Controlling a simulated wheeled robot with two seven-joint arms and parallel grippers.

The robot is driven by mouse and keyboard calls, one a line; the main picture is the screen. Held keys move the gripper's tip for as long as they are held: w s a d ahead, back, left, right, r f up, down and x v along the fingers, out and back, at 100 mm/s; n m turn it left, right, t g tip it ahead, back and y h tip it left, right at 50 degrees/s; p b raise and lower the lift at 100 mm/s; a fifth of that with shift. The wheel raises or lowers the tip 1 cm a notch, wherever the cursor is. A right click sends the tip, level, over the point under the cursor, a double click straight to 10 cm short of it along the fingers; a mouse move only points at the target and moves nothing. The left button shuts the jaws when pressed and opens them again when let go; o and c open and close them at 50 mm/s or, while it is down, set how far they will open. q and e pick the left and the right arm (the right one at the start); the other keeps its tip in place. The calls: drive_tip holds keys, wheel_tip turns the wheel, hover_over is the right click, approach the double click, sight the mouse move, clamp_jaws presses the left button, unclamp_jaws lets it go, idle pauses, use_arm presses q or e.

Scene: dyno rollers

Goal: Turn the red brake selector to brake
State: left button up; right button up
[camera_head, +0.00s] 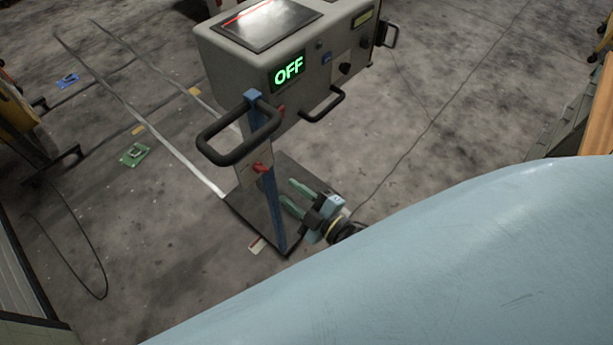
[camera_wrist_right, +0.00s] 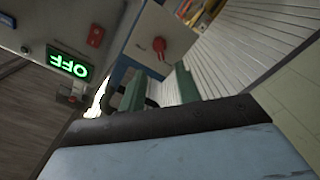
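The red brake selector (camera_head: 260,168) sits on a small plate on the blue post (camera_head: 272,200) below the console. In the right wrist view the red selector (camera_wrist_right: 160,45) shows as a knob with a pointed end on a pale plate (camera_wrist_right: 143,38), just beyond my fingertips. My right gripper (camera_head: 290,193) is to the right of the post and lower than the selector in the head view. Its two green fingers are apart with nothing between them; they also show in the right wrist view (camera_wrist_right: 158,82). The selector looks untouched. My left gripper is out of view.
The grey console (camera_head: 240,58) shows a green OFF display (camera_head: 288,71). A black handle loop (camera_head: 235,150) juts from the post. A dark base plate (camera_head: 250,212) lies below. A green board (camera_head: 135,154) lies on the floor at left.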

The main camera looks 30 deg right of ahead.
drive_tip(key=v, duration=0.4)
drive_tip(key=shift+f, duration=0.1)
idle(0.4)
drive_tip(key=s+d+f+m+g+h+b, duration=0.1)
drive_tip(key=s+d+f+m+g+h, duration=0.2)
drive_tip(key=f, duration=0.8)
drive_tip(key=s+d+f+m+g+h, duration=0.15)
drive_tip(key=s+f+g, duration=0.3)
drive_tip(key=f, duration=0.55)
drive_tip(key=s+d+f+m+g+h, duration=0.1)
drive_tip(key=s+f+m+g, duration=0.2)
drive_tip(key=s+f, duration=0.4)
drive_tip(key=s+d+f+m+g+b, duration=0.1)
drive_tip(key=s+f+m+g, duration=0.2)
drive_tip(key=s, duration=1.2)
wheel_tip(320, 180, down, 5)
drive_tip(key=shift+s+d+r+g+h, duration=0.15)
drive_tip(key=shift+s+d+g+h, duration=0.25)
drive_tip(key=shift+g, duration=0.85)
